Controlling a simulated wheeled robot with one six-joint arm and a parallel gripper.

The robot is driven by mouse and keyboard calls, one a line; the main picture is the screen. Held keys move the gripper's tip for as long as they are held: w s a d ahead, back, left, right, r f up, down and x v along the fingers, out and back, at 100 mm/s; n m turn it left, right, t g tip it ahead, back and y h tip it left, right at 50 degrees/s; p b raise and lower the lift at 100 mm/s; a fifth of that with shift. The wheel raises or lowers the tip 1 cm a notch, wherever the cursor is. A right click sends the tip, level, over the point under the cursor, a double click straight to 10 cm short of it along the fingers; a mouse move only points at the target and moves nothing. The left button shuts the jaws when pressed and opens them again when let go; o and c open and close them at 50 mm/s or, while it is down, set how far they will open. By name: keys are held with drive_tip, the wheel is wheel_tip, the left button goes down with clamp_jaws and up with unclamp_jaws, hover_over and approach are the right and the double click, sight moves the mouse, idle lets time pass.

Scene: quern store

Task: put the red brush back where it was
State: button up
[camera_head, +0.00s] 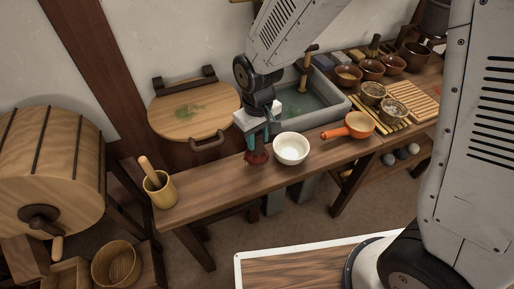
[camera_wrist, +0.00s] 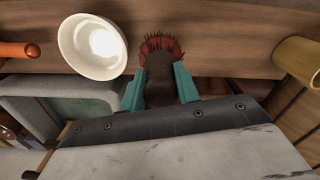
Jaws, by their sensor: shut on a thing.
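The red brush (camera_head: 258,157) is in my gripper (camera_head: 257,138), over the wooden bench top in the head view. In the wrist view the brush has a dark body and red bristles (camera_wrist: 160,45) that point away from the gripper. The teal fingers of my gripper (camera_wrist: 160,84) are shut on its dark body from both sides. The brush is just left of a white bowl. I cannot tell whether the bristles touch the bench.
The white bowl (camera_head: 291,147) stands close to the right, and an orange pan (camera_head: 352,127) further right. A grey basin (camera_head: 318,117) lies behind. A yellow cup (camera_head: 160,192) with a wooden pestle stands at the bench's left end. The bench (camera_head: 214,177) between cup and brush is clear.

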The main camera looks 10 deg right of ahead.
sight(258, 148)
drive_tip(key=shift+s+f, duration=0.1)
drive_tip(key=shift+f, duration=2.05)
drive_tip(key=o, duration=1)
drive_tip(key=shift+f, duration=0.1)
wheel_tip(258, 148, up, 12)
drive_tip(key=shift+r, duration=0.15)
drive_tip(key=s+d+r+m+t, duration=0.1)
drive_tip(key=s+d+r+m, duration=0.1)
drive_tip(key=s+d+r, duration=0.5)
drive_tip(key=s+d+r+m, duration=0.2)
drive_tip(key=s+d+r, duration=0.3)
drive_tip(key=d, duration=0.4)
drive_tip(key=s+d+r+m, duration=0.2)
drive_tip(key=s+d, duration=0.2)
drive_tip(key=s, duration=0.3)
drive_tip(key=shift+s+d, duration=0.3)
drive_tip(key=shift+d, duration=0.05)
